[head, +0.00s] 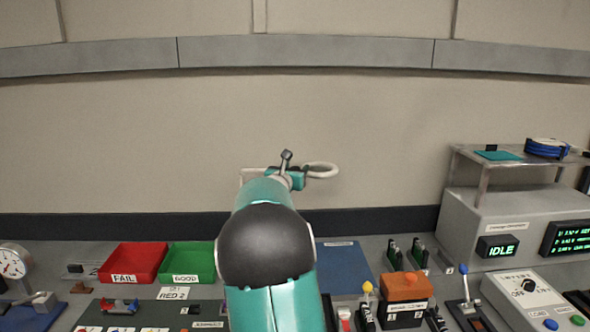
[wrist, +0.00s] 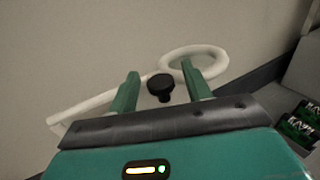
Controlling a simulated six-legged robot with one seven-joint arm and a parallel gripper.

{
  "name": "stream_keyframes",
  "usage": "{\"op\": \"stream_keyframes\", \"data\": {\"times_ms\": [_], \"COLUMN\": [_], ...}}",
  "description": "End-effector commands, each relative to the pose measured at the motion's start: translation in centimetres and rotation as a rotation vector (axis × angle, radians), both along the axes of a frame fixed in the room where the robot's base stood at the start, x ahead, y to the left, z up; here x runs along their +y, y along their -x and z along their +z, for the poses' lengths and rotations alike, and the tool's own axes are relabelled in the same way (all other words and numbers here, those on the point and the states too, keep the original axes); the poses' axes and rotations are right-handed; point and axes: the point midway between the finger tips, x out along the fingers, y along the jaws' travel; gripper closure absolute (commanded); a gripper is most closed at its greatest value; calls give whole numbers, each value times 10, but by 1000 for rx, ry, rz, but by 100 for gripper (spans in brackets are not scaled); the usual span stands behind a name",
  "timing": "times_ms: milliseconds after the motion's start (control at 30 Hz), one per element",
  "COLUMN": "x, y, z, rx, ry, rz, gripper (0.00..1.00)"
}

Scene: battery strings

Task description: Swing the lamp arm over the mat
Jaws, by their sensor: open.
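The pale lamp arm with a ring-shaped head (head: 322,170) extends behind my gripper (head: 290,177) in the head view, above the bench and against the wall. In the wrist view the lamp's bar (wrist: 82,116) runs to the left and its ring (wrist: 196,62) is at the upper right. A black knob (wrist: 160,86) shows between the fingers of my gripper (wrist: 159,70), which are apart. I cannot tell whether they touch it. A flat blue mat (head: 345,258) lies on the bench right of my arm, partly hidden by it.
A red FAIL bin (head: 133,263) and a green GOOD bin (head: 187,262) stand left of my arm. An orange-topped box (head: 405,287) and a grey console with an IDLE display (head: 497,247) stand at right. The air above the bench is mostly clear.

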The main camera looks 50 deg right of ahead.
Motion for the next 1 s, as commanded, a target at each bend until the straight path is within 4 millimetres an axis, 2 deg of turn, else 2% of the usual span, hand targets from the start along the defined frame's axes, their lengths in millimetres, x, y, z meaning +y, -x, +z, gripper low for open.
{"op": "stream_keyframes", "data": {"times_ms": [100,367,600,1000], "x": [-6,-6,-6,2], "y": [-3,-3,-3,-1], "z": [0,0,0,0], "rx": [0,0,0,0], "ry": [1,0,0,0], "rz": [0,0,0,-36], "gripper": [51,53,100,100]}}
